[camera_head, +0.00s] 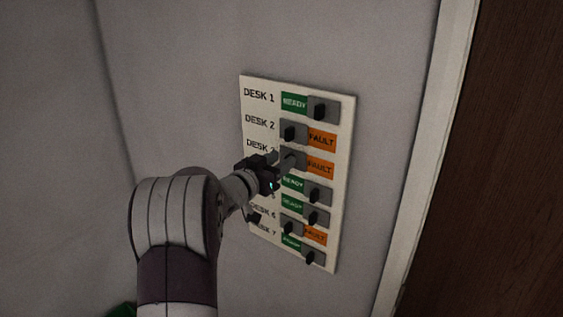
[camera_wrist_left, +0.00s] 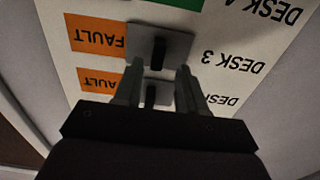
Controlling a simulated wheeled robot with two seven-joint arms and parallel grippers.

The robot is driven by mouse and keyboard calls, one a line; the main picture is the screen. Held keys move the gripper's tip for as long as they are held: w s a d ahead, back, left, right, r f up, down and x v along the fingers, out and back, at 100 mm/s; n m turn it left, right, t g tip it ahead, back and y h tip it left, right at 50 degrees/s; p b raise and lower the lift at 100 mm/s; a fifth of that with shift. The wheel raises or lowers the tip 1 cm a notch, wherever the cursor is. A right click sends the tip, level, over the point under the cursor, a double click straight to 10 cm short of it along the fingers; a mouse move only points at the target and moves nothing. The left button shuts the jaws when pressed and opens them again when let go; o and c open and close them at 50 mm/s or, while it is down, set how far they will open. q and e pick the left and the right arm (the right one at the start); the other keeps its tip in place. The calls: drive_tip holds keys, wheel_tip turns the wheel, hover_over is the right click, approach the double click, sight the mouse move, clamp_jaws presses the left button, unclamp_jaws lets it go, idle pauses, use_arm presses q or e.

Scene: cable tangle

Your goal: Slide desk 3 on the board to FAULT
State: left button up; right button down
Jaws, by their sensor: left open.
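The board (camera_head: 345,130) hangs on the wall with a column of labelled desk sliders. In the desk 3 row, the orange FAULT label (camera_head: 320,168) shows on the right and the grey slider (camera_head: 293,163) sits on the left, beside the DESK 3 text. In the left wrist view, which is upside down, the desk 3 slider (camera_wrist_left: 158,50) has a black knob and FAULT (camera_wrist_left: 97,36) shows beside it. My right gripper is out of view.
The desk 2 slider (camera_head: 293,132) just above also shows FAULT. The desk 4 slider (camera_head: 318,193) below shows READY (camera_head: 292,182). Other sliders sit close together down the board. A pale door frame (camera_head: 425,160) and dark door (camera_head: 510,170) stand at the right.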

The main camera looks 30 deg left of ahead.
use_arm(q)
drive_tip(key=s+a+b, duration=0.1)
drive_tip(key=s+b, duration=0.2)
drive_tip(key=s, duration=0.8)
drive_tip(key=shift+s, duration=0.25)
drive_tip(key=s+a+f+n+g+y, duration=0.4)
drive_tip(key=a+f+g+y, duration=0.3)
drive_tip(key=f, duration=0.3)
drive_tip(key=s+d+f+n+g, duration=0.1)
drive_tip(key=s+d+f+g, duration=0.15)
drive_tip(key=f, duration=0.45)
drive_tip(key=s+d+f+m+g+h, duration=0.1)
drive_tip(key=s+d+f+g+h, duration=0.1)
drive_tip(key=d, duration=0.7)
drive_tip(key=s+d+f+m+g+h, duration=0.2)
drive_tip(key=s+d+f, duration=0.1)
drive_tip(key=d, duration=0.5)
drive_tip(key=s+d+f+m+g+h, duration=0.1)
drive_tip(key=s+d+f+g, duration=0.2)
drive_tip(key=d, duration=0.6)
drive_tip(key=shift+s+d+f+h, duration=0.2)
drive_tip(key=shift+d+f+h, duration=0.2)
drive_tip(key=shift+f, duration=0.1)
